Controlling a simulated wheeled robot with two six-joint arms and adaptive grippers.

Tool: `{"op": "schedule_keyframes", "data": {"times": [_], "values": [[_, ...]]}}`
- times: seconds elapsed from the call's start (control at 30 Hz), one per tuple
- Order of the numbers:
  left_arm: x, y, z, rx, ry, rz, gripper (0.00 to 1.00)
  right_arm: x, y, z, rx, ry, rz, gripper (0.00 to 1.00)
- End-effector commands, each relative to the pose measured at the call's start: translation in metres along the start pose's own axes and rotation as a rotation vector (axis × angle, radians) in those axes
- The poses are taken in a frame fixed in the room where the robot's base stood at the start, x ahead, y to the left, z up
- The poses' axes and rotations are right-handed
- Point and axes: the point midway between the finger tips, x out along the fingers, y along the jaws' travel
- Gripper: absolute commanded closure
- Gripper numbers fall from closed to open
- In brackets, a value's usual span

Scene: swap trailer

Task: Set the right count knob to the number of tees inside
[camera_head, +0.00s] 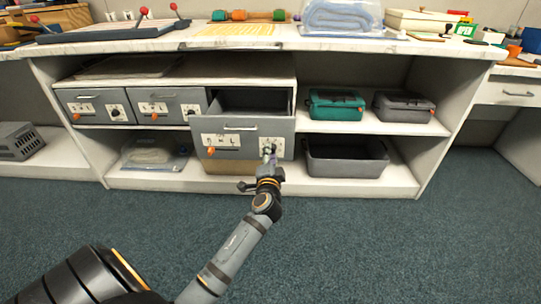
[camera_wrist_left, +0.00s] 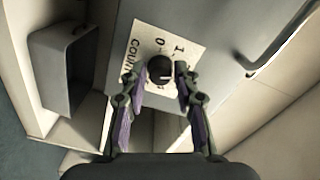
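The right drawer (camera_head: 262,136) is pulled out of the shelf unit. Its dark inside shows only in part, and I see no tees in it. The black count knob (camera_wrist_left: 160,68) sits on a white plate on the drawer front, with "COUNT", "0" and "1" readable around it. A pale mark on the knob is towards its lower right in the wrist view. My left gripper (camera_wrist_left: 155,77) is open, with its fingers on either side of the knob; I cannot tell whether they touch it. In the head view my left gripper (camera_head: 269,157) covers most of the knob. My right gripper is not in view.
Two closed drawers (camera_head: 95,105) (camera_head: 171,105) with similar plates stand to the left. A teal case (camera_head: 336,106), a grey case (camera_head: 404,107) and a grey bin (camera_head: 346,160) are to the right. The carpet in front is clear.

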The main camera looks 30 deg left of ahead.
Motion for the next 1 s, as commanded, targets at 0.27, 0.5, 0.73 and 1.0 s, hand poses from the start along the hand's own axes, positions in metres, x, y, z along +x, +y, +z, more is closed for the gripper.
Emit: {"op": "schedule_keyframes", "data": {"times": [0.27, 0.5, 0.73, 1.0], "values": [[0.0, 0.0, 0.0, 0.0, 0.001, 0.0, 0.51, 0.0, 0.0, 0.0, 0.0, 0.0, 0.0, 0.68], [-0.015, 0.002, 0.0, -0.001, 0.001, 0.003, 0.51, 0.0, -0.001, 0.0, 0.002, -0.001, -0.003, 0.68], [-0.058, 0.002, 0.0, -0.003, 0.0, 0.004, 0.51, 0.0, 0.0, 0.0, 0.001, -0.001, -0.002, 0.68], [-0.076, 0.0, 0.0, 0.0, 0.001, 0.0, 0.51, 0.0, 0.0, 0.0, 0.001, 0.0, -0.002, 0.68]]}}
